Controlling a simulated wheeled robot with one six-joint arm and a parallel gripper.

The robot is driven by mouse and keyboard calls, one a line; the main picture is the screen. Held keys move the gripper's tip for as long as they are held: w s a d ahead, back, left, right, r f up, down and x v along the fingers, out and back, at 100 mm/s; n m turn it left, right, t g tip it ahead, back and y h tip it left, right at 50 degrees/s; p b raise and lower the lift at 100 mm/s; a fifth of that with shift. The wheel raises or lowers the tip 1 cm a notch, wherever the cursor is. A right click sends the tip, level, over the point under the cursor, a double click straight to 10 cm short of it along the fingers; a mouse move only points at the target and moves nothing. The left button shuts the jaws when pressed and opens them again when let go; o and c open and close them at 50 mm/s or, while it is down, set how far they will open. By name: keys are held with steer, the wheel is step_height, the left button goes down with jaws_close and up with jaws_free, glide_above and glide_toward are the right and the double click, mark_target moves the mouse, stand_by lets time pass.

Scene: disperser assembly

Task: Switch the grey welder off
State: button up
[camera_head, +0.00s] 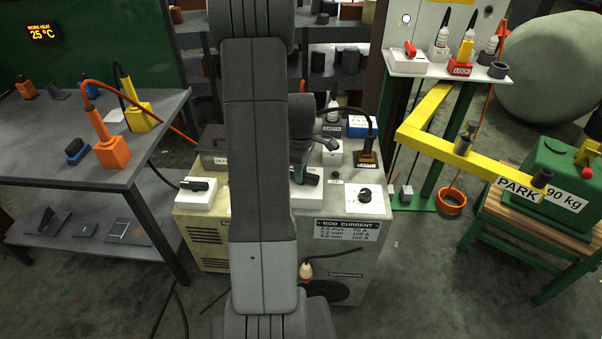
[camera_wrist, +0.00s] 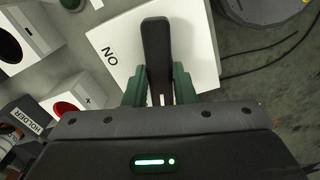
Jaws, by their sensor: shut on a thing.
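The grey welder (camera_head: 310,262) stands in the middle, partly hidden behind my arm. On its top is a white switch plate marked ON, with a black lever; my arm hides part of it. In the wrist view the black lever (camera_wrist: 157,45) lies over the white plate (camera_wrist: 198,50), its free end beside the ON mark. My gripper (camera_wrist: 159,88) has its green fingers on either side of the lever, shut on it. In the head view my gripper (camera_head: 299,152) is mostly behind my arm, at the welder's top.
A beige machine (camera_head: 203,236) with its own black-lever switch (camera_head: 197,185) stands just left. A dial (camera_head: 364,196) and cable sockets sit on the grey welder. A grey table (camera_head: 60,150) is at left; a yellow arm (camera_head: 440,150) and green weight (camera_head: 565,170) are at right.

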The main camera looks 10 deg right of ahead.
steer(key=shift+n+b, duration=0.35)
steer(key=shift+n, duration=1.15)
steer(key=o, duration=1)
steer(key=shift+r, duration=0.1)
step_height(320, 180, up, 14)
steer(key=shift+f, duration=0.15)
step_height(320, 180, down, 14)
steer(key=shift+r, duration=0.1)
